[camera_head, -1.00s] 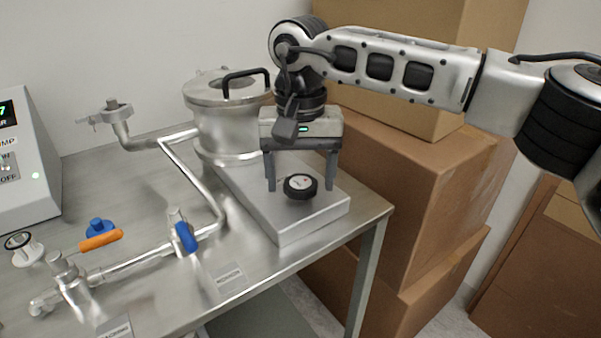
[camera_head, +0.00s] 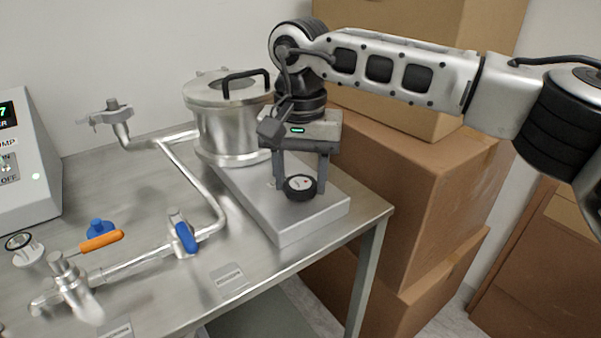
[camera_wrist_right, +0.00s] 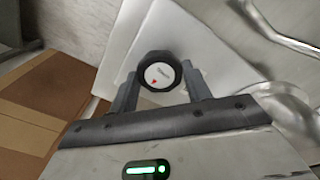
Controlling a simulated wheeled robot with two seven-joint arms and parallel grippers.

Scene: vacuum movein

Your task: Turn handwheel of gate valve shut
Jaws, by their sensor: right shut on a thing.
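My left gripper is not in view.
A steel chamber (camera_head: 230,130) with a black handle stands behind the block (camera_head: 310,222). A pump controller (camera_head: 30,170) is at far left. Cardboard boxes (camera_head: 420,200) stand right of the table.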

